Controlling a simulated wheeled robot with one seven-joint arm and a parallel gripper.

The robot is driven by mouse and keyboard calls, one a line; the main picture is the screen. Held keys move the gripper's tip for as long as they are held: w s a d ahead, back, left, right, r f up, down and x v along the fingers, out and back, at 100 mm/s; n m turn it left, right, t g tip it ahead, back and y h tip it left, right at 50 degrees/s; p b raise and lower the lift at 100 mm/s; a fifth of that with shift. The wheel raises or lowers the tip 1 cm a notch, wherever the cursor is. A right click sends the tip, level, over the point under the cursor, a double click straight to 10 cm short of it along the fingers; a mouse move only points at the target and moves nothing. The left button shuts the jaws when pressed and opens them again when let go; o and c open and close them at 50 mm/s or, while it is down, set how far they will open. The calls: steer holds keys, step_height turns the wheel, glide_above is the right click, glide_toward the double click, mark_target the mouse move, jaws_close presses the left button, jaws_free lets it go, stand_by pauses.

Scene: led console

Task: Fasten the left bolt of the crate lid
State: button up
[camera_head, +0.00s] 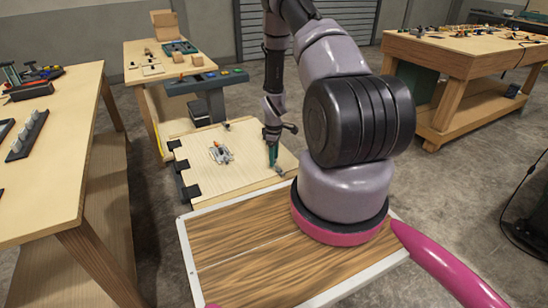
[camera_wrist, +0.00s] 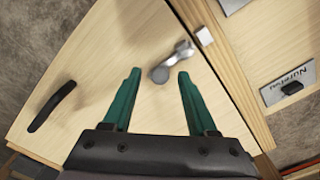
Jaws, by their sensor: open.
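The crate lid (camera_head: 205,183) is a pale wooden panel lying below my gripper, with black hinges along its left side. It fills much of the wrist view (camera_wrist: 105,45). A grey metal bolt (camera_wrist: 164,71) with a round knob sits near the lid's edge. A small grey bolt-like part shows by the lid's right corner in the head view (camera_head: 280,170). My gripper (camera_head: 272,160) has green fingers, open and empty. In the wrist view (camera_wrist: 156,76) the knob appears between the fingertips. I cannot tell whether they touch it.
A pale catch block (camera_wrist: 205,36) sits on the edge beside the bolt. A black handle (camera_wrist: 52,106) is on the lid's left. A nameplate (camera_wrist: 288,84) is on the wood at right. Workbenches stand left (camera_head: 45,150) and back right (camera_head: 470,60).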

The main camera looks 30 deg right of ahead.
jaws_close()
stand_by(1.4)
